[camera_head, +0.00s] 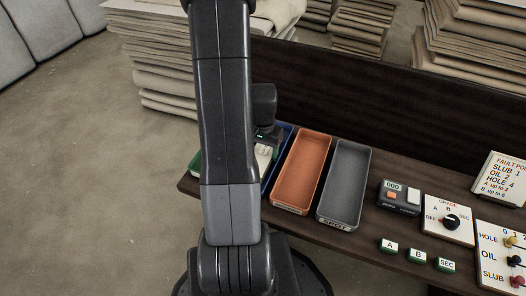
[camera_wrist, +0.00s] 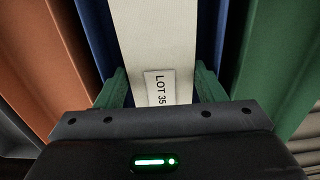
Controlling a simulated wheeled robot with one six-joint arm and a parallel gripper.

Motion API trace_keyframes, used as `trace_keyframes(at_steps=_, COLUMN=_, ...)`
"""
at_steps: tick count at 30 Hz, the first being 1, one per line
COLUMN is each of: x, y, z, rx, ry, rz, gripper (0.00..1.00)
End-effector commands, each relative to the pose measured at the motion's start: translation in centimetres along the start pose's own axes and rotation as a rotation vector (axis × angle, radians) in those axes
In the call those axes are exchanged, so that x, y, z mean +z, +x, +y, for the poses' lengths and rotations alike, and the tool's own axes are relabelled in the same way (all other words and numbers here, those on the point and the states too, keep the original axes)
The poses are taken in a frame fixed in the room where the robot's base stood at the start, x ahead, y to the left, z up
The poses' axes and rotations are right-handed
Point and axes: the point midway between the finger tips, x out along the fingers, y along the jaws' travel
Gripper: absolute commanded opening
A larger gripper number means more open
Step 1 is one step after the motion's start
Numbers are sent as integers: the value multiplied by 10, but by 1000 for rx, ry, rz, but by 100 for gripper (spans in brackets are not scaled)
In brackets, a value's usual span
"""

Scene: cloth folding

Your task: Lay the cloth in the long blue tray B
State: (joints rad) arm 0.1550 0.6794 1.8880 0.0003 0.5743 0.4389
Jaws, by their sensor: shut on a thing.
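The cloth shows in the wrist view as a long cream strip (camera_wrist: 160,35) with a "LOT 35" label near the gripper. My gripper (camera_wrist: 161,82) is shut on it, with a green finger against each side. The blue tray (camera_wrist: 96,30) shows on both sides of the cloth, which lies in line with it; I cannot tell whether the cloth touches its floor. In the head view, a small pale part of the cloth (camera_head: 262,157) shows beside my arm. The blue tray (camera_head: 278,163) is mostly hidden there by my arm.
An orange tray (camera_head: 301,166) and a grey tray (camera_head: 345,182) stand to the right of the blue one. A green tray (camera_head: 195,166) is on its left, mostly hidden. A counter (camera_head: 400,198), a dial panel (camera_head: 447,220) and buttons (camera_head: 418,257) are further right.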

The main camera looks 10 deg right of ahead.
Motion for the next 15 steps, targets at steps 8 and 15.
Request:
trace_keyframes(at_steps=8, x=0, y=3, z=0, rx=0, ry=0, rz=0, gripper=71)
trace_keyframes(at_steps=15, x=0, y=2, z=0, rx=0, ry=0, rz=0, gripper=72)
